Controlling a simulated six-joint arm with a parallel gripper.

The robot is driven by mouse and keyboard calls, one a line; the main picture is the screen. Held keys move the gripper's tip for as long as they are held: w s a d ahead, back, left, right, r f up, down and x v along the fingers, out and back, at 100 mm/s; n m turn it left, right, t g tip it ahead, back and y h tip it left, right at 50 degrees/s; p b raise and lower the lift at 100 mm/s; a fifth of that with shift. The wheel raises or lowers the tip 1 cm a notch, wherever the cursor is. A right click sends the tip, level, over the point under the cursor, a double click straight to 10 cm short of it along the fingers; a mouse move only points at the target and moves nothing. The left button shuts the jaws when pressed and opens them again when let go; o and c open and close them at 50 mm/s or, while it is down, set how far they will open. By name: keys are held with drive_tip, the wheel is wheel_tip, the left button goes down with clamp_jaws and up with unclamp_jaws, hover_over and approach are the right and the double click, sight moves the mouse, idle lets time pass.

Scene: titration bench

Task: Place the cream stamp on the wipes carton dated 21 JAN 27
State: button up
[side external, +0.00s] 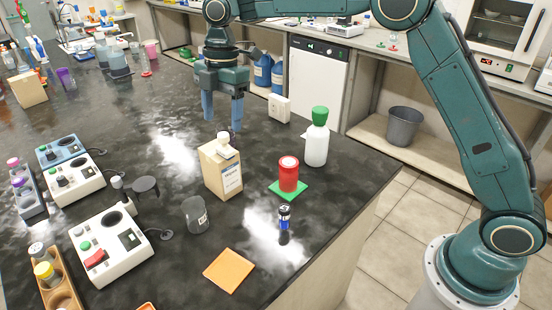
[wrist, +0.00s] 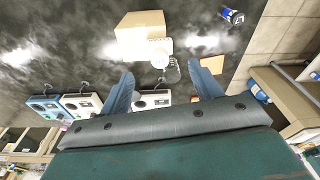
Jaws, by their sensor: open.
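The cream stamp (side external: 225,147) stands on top of a tan carton (side external: 217,172), which has a white and blue label on one side. The label's date is too small to read. My gripper (side external: 222,124) is open, fingers down, just above the stamp and empty. In the wrist view the stamp (wrist: 160,52) shows at the carton's edge (wrist: 138,28), a little beyond the gap between my fingertips (wrist: 161,76). A second tan carton (side external: 28,89) stands at the far left; no date shows on it.
A red cylinder (side external: 288,175) on a green mat (side external: 274,193), a green-capped white bottle (side external: 316,146) and a small blue vial (side external: 284,213) stand right of the carton. A glass beaker (side external: 196,216) and orange mat (side external: 229,270) lie in front. Stirrer units (side external: 110,242) stand left.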

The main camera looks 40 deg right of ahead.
drive_tip(key=shift+d+r, duration=0.1)
drive_tip(key=shift+r, duration=0.15)
idle(0.5)
drive_tip(key=shift+s+d+r, duration=0.2)
drive_tip(key=shift+s+r, duration=0.15)
drive_tip(key=shift+r, duration=0.15)
drive_tip(key=s+d+r+m+t, duration=0.1)
drive_tip(key=s+d+r+m, duration=0.2)
drive_tip(key=s+r+m, duration=0.35)
drive_tip(key=s+d+r+m+t, duration=0.2)
drive_tip(key=s+d+r+m, duration=0.15)
drive_tip(key=s, duration=0.55)
drive_tip(key=s+d+f+m+t, duration=0.1)
drive_tip(key=s+d+f+m, duration=0.1)
drive_tip(key=s, duration=0.4)
drive_tip(key=s+d+f+m+t+h, duration=0.1)
drive_tip(key=s+d+f+m, duration=0.1)
drive_tip(key=s, duration=0.4)
drive_tip(key=s+d+f+m, duration=0.2)
drive_tip(key=s+d+m, duration=0.1)
drive_tip(key=s+m, duration=0.3)
drive_tip(key=shift+s+d+f+t, duration=0.2)
drive_tip(key=shift+s+f+t, duration=0.15)
drive_tip(key=shift+s, duration=0.2)
